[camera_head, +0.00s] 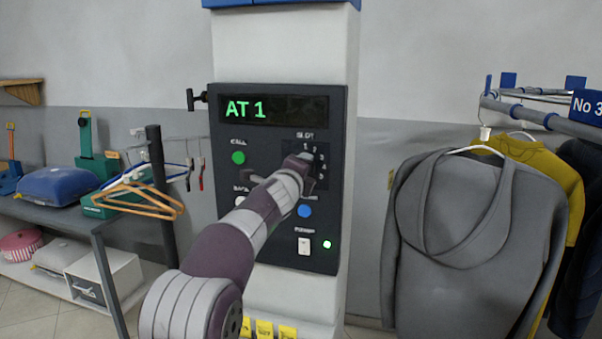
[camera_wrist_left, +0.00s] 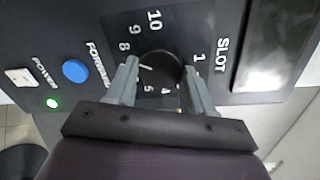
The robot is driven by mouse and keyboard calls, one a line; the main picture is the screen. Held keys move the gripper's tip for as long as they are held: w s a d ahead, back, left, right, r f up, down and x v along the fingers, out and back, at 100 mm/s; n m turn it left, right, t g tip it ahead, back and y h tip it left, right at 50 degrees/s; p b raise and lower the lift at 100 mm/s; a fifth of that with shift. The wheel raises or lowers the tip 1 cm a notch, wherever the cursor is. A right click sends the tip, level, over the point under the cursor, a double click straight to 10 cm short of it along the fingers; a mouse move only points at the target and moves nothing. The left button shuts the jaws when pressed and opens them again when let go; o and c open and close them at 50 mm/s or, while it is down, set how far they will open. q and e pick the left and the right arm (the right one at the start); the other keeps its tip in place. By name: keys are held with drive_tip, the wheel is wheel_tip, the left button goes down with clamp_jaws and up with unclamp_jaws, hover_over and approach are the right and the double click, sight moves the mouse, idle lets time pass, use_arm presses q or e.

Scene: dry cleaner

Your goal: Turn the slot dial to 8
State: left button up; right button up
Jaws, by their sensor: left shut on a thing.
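The black round slot dial (camera_wrist_left: 163,66) sits between the two fingers of my left gripper (camera_wrist_left: 158,72) in the left wrist view. The fingers are shut on it from both sides. A short white mark on the dial points left, toward the stretch between 8 and 5, where the left finger hides the numbers. Numbers 1, 10, 9, 8, 5 and 4 show around it. In the head view my left gripper (camera_head: 303,158) covers the dial; 1 to 4 are readable beside it. The display (camera_head: 272,109) reads "AT 1". My right gripper is not in view.
The control panel also has a green button (camera_head: 238,158), a blue button (camera_head: 304,211), a power switch (camera_head: 304,246) and a lit green lamp (camera_head: 327,245). Garments (camera_head: 470,250) hang on a rail at the right. Hangers (camera_head: 140,200) and a shelf stand at the left.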

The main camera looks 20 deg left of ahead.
use_arm(q)
drive_tip(key=shift+f, duration=0.25)
drive_tip(key=o, duration=1)
drive_tip(key=shift+o, duration=0.2)
drive_tip(key=shift+d+r, duration=0.1)
drive_tip(key=shift+r, duration=0.05)
drive_tip(key=shift+s, duration=0.1)
drive_tip(key=s+b, duration=0.4)
drive_tip(key=s, duration=0.8)
drive_tip(key=shift+s+r+b, duration=0.25)
drive_tip(key=shift+r+b, duration=0.05)
drive_tip(key=shift+r, duration=0.1)
